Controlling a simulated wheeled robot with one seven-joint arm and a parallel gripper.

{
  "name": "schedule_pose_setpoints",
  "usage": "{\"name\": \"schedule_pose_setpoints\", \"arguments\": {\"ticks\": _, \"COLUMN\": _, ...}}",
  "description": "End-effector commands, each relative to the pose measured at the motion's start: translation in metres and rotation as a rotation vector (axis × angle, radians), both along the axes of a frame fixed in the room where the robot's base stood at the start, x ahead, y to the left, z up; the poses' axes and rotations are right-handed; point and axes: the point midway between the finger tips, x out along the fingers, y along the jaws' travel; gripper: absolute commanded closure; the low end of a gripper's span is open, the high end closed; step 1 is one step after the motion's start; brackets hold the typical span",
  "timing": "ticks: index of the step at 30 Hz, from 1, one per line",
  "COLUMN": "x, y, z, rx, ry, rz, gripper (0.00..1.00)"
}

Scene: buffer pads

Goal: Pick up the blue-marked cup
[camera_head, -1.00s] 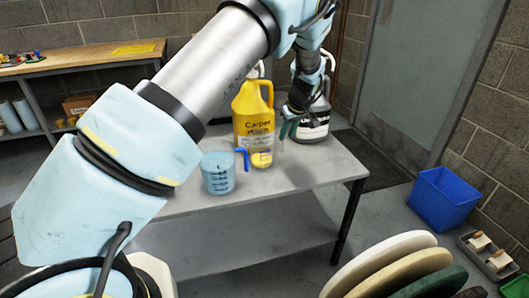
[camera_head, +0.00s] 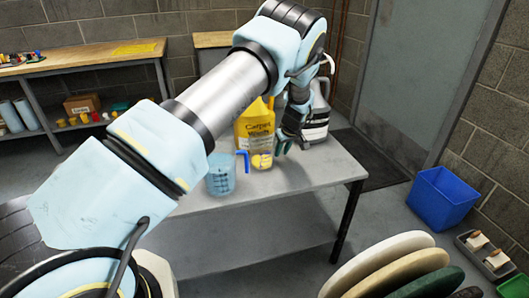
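The cup (camera_head: 221,175) is a translucent bluish measuring cup with dark markings and a bright blue handle on its right. It stands upright on the grey table (camera_head: 300,182), near the front left of the visible top. My gripper (camera_head: 282,147) points down to the right of the cup, apart from it, in front of the jugs and close to the right side of the yellow jug. Its fingers are small and dark here, and the gap between them is not clear. No object shows in it.
A yellow carpet-wash jug (camera_head: 252,128) stands just behind the cup. A white jug with a black label (camera_head: 317,122) stands behind my gripper, partly hidden. A blue bin (camera_head: 441,198) and round pads (camera_head: 385,265) are on the right. The table's right front is clear.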

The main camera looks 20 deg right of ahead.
Motion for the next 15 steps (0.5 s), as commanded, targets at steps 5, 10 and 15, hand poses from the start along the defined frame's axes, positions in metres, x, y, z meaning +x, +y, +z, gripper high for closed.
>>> {"name": "schedule_pose_setpoints", "arguments": {"ticks": 5, "x": -0.0003, "y": 0.0001, "z": 0.0001, "rx": 0.0, "ry": 0.0, "rz": 0.0, "gripper": 0.84}}
{"name": "schedule_pose_setpoints", "arguments": {"ticks": 10, "x": -0.0003, "y": 0.0001, "z": 0.0001, "rx": 0.001, "ry": 0.0, "rz": 0.0, "gripper": 1.0}}
{"name": "schedule_pose_setpoints", "arguments": {"ticks": 15, "x": -0.0003, "y": 0.0001, "z": 0.0002, "rx": 0.001, "ry": 0.0, "rz": 0.0, "gripper": 1.0}}
